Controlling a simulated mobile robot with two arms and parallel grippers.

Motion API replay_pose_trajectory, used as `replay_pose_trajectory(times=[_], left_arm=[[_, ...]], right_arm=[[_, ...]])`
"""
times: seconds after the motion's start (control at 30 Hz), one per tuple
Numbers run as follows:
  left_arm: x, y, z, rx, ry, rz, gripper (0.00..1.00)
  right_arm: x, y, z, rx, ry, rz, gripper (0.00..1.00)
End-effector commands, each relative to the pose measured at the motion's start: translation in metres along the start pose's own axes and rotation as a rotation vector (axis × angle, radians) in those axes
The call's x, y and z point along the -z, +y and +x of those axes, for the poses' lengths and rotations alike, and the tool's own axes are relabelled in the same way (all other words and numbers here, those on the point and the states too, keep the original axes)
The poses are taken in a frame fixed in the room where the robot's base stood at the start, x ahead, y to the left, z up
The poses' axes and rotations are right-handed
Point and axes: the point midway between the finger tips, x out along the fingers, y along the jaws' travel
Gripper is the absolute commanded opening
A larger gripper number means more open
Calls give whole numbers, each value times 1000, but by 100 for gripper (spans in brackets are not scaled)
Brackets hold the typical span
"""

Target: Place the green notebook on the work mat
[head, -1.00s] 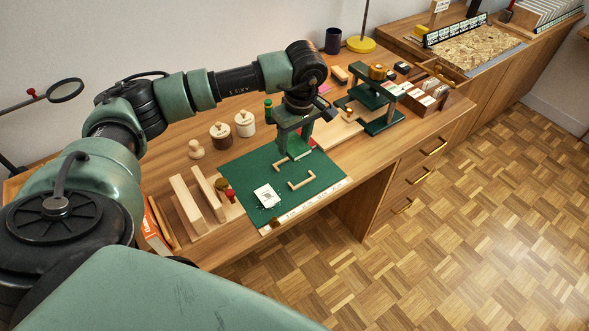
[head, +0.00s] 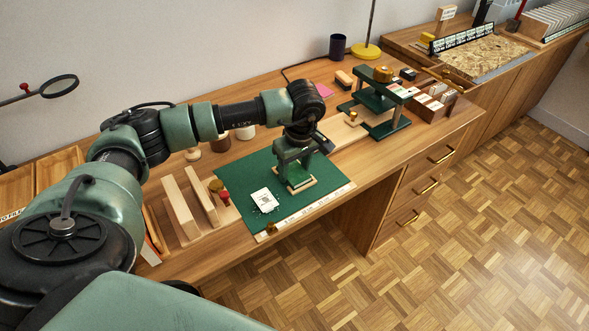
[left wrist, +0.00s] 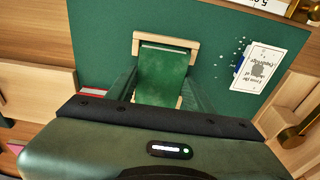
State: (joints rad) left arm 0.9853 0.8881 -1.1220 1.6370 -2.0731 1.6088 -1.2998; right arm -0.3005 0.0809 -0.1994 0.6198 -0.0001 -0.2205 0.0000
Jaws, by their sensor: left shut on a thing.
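The green work mat (head: 240,178) lies on the wooden desk. My left gripper (head: 298,176) points down over the right part of the mat. It is shut on the green notebook, seen between the fingers in the left wrist view (left wrist: 167,78). Pale wooden corner brackets (left wrist: 166,38) on the mat frame the notebook at its far and near ends. The notebook is at or just above the mat; I cannot tell whether it touches. The gripper hides most of it in the head view. My right gripper is not in view.
A white printed card (head: 264,200) lies on the mat, left of the brackets. A dark green press (head: 378,112) stands to the right. A pale ruler strip edges the mat's front.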

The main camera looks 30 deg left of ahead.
Motion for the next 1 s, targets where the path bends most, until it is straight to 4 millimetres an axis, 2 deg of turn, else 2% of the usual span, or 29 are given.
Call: replay_pose_trajectory(times=[0.07,0.1,0.17,0.67,0.87,1.0], left_arm=[[-1,0,4,0,0,0,5],[0,0,3,0,0,0,57],[0,0,3,0,0,0,74],[0,-1,-2,2,0,0,74],[1,0,-28,0,0,1,74],[1,0,-59,-1,0,0,74]], right_arm=[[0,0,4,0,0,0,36],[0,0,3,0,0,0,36],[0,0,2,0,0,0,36],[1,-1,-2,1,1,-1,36],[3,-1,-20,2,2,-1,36],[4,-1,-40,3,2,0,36]])
